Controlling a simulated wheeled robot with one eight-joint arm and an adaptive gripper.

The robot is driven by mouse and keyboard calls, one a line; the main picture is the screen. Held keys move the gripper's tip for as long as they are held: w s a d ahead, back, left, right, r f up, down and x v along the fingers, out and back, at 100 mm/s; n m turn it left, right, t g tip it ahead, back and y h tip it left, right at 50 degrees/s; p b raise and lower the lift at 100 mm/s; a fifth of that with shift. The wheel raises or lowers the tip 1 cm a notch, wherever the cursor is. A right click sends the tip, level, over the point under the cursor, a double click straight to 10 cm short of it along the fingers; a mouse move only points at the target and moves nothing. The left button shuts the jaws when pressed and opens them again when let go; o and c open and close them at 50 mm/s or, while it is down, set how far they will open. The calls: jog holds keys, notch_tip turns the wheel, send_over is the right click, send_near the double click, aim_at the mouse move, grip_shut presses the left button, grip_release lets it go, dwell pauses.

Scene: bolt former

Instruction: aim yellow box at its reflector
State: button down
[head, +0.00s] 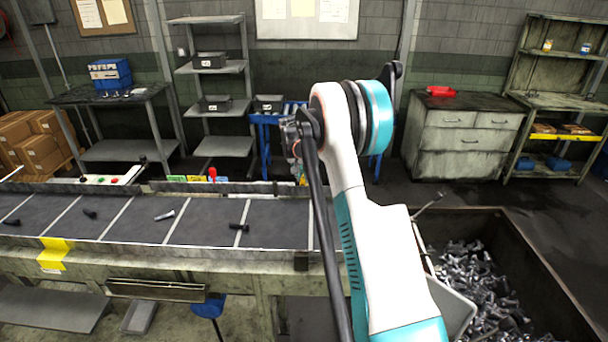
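My white and teal arm fills the middle of the head view. Part of my gripper (293,145) shows at the left of the arm's upper end, above the conveyor's far right edge; the arm covers much of it, and its fingers cannot be made out. A small yellow-orange thing (303,179) shows just below it, at the conveyor's far right end, partly behind the arm. It may be the yellow box, but it is too small to tell, as is which way it faces. I cannot pick out a reflector.
A dark conveyor (140,222) with several spaced bolts runs along the left. Yellow tape (55,254) marks its front side. A bin of bolts (485,285) stands at the lower right. A grey cabinet (467,138) and shelves (218,68) stand behind. Floor is open before the cabinet.

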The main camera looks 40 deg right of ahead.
jog(key=shift+s+d+f+n+t+b, duration=0.1)
jog(key=shift+n+t+b, duration=0.3)
jog(key=shift+n+b, duration=0.6)
jog(key=shift+n+y, duration=0.4)
jog(key=shift+n, duration=0.6)
jog(key=c, duration=1.7)
grip_release()
jog(key=shift+r, duration=0.2)
jog(key=v, duration=1.1)
jog(key=shift+s+r, duration=0.3)
